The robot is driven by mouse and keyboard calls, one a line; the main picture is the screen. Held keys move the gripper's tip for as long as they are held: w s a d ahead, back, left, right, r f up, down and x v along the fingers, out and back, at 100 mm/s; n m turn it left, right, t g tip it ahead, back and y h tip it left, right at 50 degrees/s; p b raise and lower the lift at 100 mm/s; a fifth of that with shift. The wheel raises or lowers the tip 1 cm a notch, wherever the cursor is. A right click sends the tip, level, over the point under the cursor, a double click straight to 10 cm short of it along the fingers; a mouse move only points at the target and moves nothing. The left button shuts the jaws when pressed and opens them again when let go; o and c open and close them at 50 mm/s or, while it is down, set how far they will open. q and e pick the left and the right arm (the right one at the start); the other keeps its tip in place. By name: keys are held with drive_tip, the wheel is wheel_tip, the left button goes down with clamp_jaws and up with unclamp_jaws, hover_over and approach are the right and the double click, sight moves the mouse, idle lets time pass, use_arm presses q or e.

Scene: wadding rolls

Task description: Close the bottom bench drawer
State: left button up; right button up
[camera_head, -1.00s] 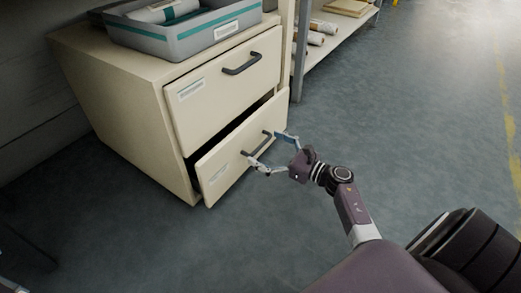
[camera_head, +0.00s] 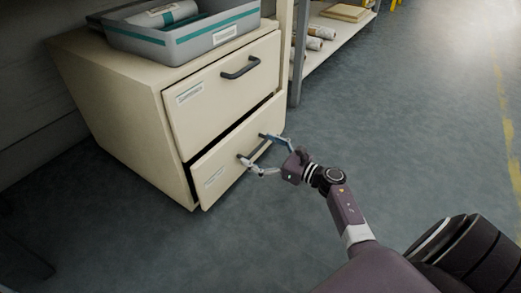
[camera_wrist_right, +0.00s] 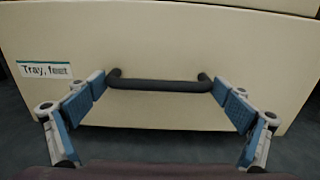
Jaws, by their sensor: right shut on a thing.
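The bottom bench drawer (camera_head: 218,172) is a cream front that stands out slightly from the cabinet, with a narrow dark gap along its top. Its dark bar handle (camera_wrist_right: 160,86) runs level across the front in the right wrist view. My right gripper (camera_head: 254,148) has one blue-padded finger at each end of this handle and is shut on it lengthwise. In the right wrist view the gripper (camera_wrist_right: 161,88) faces the drawer front squarely, with a tray label to the left. My left gripper is not in view.
The top drawer (camera_head: 220,95) is shut, with its own dark handle. A grey tray (camera_head: 185,42) holding a wadding roll stands on the cabinet. A shelf with rolls (camera_head: 320,32) is at the back. The floor (camera_head: 420,120) to the right is clear.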

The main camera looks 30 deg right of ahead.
sight(249, 144)
drive_tip(key=x, duration=0.3)
drive_tip(key=shift+w+d, duration=0.1)
drive_tip(key=shift+w, duration=0.1)
drive_tip(key=o, duration=1.3)
drive_tip(key=shift+w, duration=0.1)
drive_tip(key=v, duration=1.1)
drive_tip(key=shift+s, duration=0.4)
drive_tip(key=shift+s, duration=0.1)
